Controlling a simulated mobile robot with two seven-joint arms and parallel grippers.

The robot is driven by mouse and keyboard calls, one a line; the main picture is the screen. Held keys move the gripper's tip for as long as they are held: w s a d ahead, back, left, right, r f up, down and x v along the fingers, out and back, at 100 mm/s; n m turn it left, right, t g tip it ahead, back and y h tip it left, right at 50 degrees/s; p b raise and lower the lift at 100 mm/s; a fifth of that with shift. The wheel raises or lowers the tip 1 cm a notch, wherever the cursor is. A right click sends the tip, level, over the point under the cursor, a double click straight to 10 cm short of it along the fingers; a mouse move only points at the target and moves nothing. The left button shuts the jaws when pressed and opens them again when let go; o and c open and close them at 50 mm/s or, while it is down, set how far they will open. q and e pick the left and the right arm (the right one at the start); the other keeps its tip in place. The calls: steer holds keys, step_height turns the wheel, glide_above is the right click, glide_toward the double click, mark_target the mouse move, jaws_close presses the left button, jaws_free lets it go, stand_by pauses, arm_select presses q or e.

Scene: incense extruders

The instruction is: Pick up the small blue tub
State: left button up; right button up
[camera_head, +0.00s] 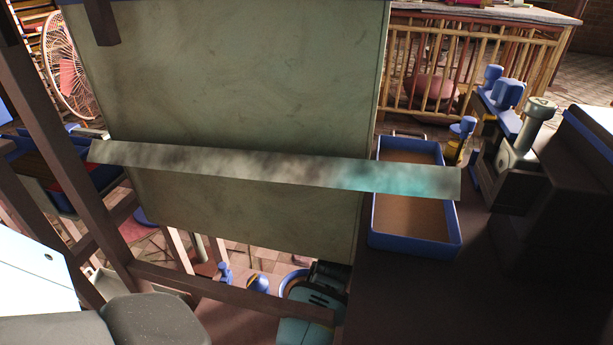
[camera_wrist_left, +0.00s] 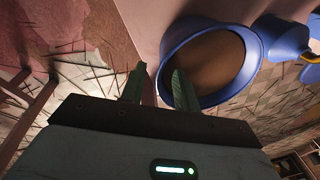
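A round blue tub (camera_wrist_left: 250,62) with a brown inside fills the upper middle of the left wrist view. My left gripper (camera_wrist_left: 159,78) is open with two green fingers. One finger lies left of the tub's rim and the other overlaps the rim's lower left side, so the near-left wall shows between them. I cannot tell whether either finger touches the tub. In the head view, part of a blue rim (camera_head: 291,279) shows at the bottom, largely hidden by a teal and dark body that looks like my left gripper. My right gripper is in neither view.
A second blue container (camera_wrist_left: 283,38) stands close right of the tub. Other small blue items (camera_head: 258,283) sit low down. A large grey-green panel (camera_head: 230,70) with a stained strip (camera_head: 250,167) blocks the middle. A blue-rimmed tray (camera_head: 459,243) lies on the dark surface at right.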

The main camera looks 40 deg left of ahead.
arm_select(q)
steer(key=shift+a+f, duration=0.1)
steer(key=shift+f, duration=0.35)
steer(key=f+b, duration=0.2)
steer(key=a+f+b, duration=0.1)
steer(key=f, duration=0.2)
steer(key=shift+w+b, duration=0.15)
steer(key=shift+b, duration=0.2)
steer(key=shift+r, duration=0.1)
jaws_close()
stand_by(0.7)
